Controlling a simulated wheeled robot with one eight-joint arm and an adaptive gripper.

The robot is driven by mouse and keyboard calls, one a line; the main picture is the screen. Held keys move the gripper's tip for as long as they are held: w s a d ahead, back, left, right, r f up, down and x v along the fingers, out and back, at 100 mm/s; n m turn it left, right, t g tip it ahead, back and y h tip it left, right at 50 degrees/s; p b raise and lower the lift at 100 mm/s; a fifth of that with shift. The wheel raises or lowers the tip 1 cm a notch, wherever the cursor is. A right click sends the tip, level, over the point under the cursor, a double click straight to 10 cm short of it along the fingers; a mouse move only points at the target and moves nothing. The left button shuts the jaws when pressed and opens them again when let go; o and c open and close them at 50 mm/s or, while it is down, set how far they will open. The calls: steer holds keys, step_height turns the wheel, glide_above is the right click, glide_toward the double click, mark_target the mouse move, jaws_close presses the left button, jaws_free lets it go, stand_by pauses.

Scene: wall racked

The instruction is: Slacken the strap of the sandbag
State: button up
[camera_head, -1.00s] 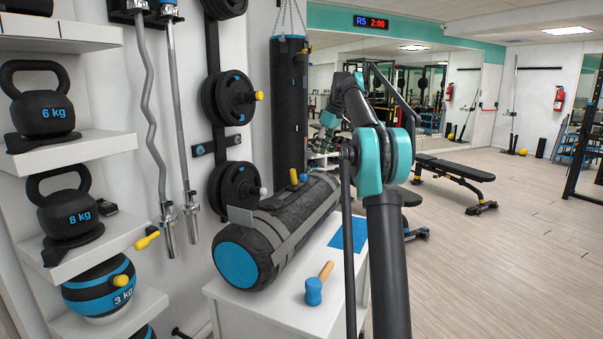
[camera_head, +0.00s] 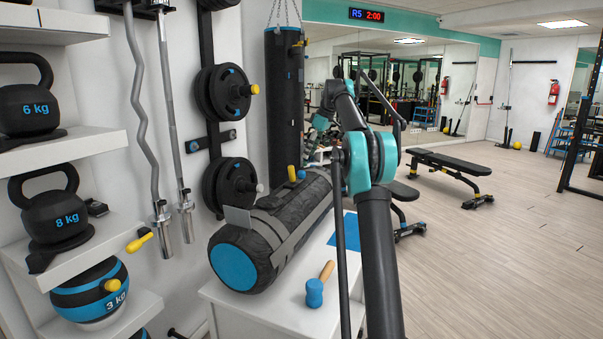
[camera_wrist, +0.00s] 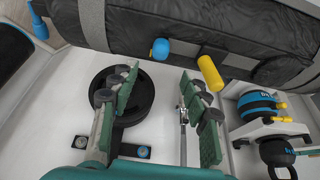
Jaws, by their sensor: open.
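The sandbag (camera_head: 285,232) is a black cylinder with a blue end face, lying on a white cabinet. A grey strap (camera_head: 297,232) runs along it. A yellow grip (camera_head: 291,173) and a blue knob (camera_head: 301,174) show at its far upper side. In the wrist view the sandbag (camera_wrist: 245,35) crosses the top, with a grey band (camera_wrist: 93,20), the blue knob (camera_wrist: 160,48) and the yellow grip (camera_wrist: 210,72). My gripper (camera_wrist: 160,80) is open and empty, its fingertips just short of the knob and grip. In the head view its fingers cannot be made out.
A blue-headed mallet (camera_head: 315,292) and a blue mat (camera_head: 345,232) lie on the white cabinet (camera_head: 265,312). Wall-mounted weight plates (camera_head: 225,95), a hanging black bag (camera_head: 285,100) and shelves with kettlebells (camera_head: 55,215) stand close by. The floor at right is mostly open.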

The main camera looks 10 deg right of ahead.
mark_target(301, 171)
steer(key=x, duration=1)
steer(key=shift+a+f, duration=0.1)
steer(key=shift+f, duration=0.05)
steer(key=shift+c, duration=0.5)
jaws_close()
